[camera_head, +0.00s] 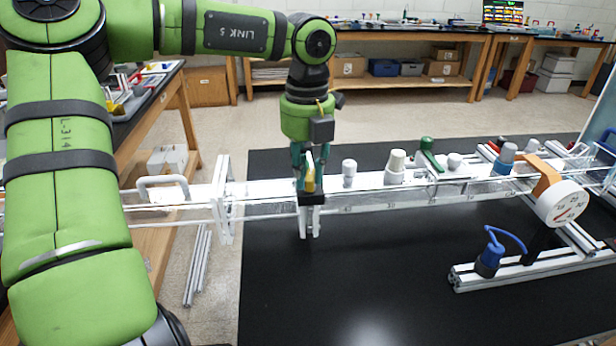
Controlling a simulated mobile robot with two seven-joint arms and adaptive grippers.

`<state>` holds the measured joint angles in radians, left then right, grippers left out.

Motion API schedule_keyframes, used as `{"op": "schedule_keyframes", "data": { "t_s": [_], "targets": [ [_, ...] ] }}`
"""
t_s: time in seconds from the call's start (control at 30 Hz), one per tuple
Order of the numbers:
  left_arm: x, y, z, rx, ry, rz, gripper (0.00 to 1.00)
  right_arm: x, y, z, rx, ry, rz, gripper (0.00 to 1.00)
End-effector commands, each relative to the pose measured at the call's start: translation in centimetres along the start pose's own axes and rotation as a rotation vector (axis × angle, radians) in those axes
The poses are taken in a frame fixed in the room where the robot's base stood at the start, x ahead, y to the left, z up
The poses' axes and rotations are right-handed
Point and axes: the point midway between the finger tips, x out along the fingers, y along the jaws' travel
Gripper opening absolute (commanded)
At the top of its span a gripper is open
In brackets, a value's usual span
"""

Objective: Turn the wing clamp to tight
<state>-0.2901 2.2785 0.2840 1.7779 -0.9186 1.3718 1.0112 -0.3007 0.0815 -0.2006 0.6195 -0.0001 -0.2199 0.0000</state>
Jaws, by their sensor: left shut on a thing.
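My left gripper (310,178) points straight down over the extrusion beam (262,196), and its teal fingers are closed around the yellow wing of the wing clamp (309,184). The wing stands upright between the fingers, which hide part of it. The clamp's black body (312,199) sits at the front of the beam, with pale legs below it. How tight the clamp is cannot be told from here. My right gripper is not in view.
Several knobs stand along the beam to the right, including a white knob (349,168) close to the gripper. A dial gauge (562,205) on an orange bracket and a blue-handled part (488,262) stand at the right. The black tabletop (360,280) in front is clear.

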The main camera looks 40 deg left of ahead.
Motion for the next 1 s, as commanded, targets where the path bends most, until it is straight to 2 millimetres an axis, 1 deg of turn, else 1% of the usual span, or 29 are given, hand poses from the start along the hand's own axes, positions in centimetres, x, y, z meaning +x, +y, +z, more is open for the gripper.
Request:
{"op": "schedule_keyframes", "data": {
  "t_s": [0.03, 0.2, 0.4, 0.67, 1.0],
  "targets": [
    [0.15, 0.02, 0.03, 0.036, -0.001, 0.0, 0.0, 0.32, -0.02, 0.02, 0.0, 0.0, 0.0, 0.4],
    [0.07, 0.07, 0.11, 0.153, -0.001, 0.0, 0.0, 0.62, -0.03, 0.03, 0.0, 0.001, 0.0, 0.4],
    [0.03, 0.1, 0.14, 0.247, -0.001, 0.0, 0.0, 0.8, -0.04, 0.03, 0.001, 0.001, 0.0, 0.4],
    [0.0, 0.12, 0.16, 0.301, 0.0, 0.001, 0.0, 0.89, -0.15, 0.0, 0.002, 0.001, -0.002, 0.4],
    [-0.01, 0.13, 0.15, 0.309, 0.001, 0.001, 0.0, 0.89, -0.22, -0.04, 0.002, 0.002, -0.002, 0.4]
  ]
}}
